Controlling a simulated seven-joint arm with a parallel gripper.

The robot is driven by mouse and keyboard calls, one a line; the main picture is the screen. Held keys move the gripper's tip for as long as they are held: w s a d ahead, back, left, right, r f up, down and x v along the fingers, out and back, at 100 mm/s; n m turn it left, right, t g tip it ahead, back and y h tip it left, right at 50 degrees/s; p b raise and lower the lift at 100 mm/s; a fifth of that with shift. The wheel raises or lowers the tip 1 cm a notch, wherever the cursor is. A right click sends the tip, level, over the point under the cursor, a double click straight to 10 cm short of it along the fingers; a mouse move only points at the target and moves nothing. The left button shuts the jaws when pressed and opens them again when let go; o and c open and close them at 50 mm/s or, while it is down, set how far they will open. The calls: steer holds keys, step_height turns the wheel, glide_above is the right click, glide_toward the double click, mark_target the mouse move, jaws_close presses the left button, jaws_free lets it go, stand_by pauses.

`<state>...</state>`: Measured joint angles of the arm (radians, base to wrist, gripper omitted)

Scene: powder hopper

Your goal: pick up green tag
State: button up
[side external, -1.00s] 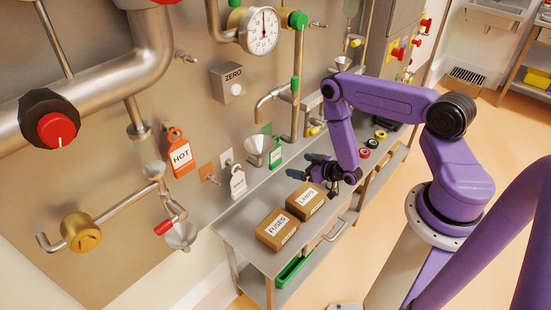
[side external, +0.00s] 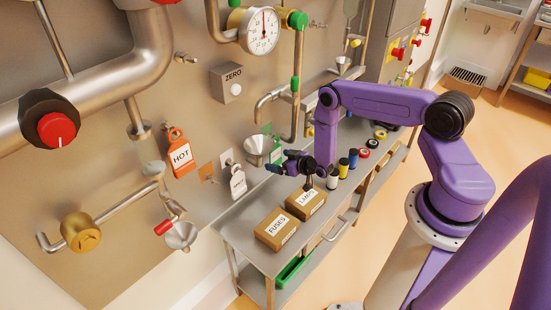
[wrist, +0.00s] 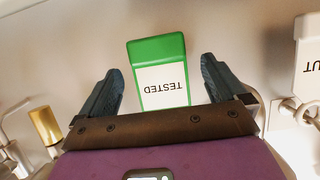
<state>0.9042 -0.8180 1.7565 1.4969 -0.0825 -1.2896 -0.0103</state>
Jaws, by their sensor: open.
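The green tag (side external: 276,152) hangs on the steel panel, partly hidden behind my gripper in the side view. In the wrist view the green tag (wrist: 158,52) has a white label reading TESTED, upside down. It shows between my two fingers, with a gap on each side, and its near end is hidden by the gripper body. My gripper (wrist: 161,64) is open and holds nothing. In the side view my gripper (side external: 277,161) points left toward the panel at the tag. I cannot tell whether the fingertips reach past the tag's face.
A white tag (side external: 238,184) hangs left of the green one, and an orange HOT tag (side external: 181,157) farther left. A funnel (side external: 256,147) is close by. Boxes marked FUSES (side external: 276,229) and LAMPS (side external: 306,202) and several coloured rolls stand on the shelf below.

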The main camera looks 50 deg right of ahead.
mark_target(276, 159)
steer(key=shift+x, duration=1.5)
steer(key=c, duration=1.1)
steer(key=shift+o, duration=0.2)
steer(key=shift+r, duration=0.1)
steer(key=shift+r, duration=0.75)
steer(key=s, duration=1.8)
steer(key=shift+r, duration=0.15)
steer(key=shift+r, duration=0.45)
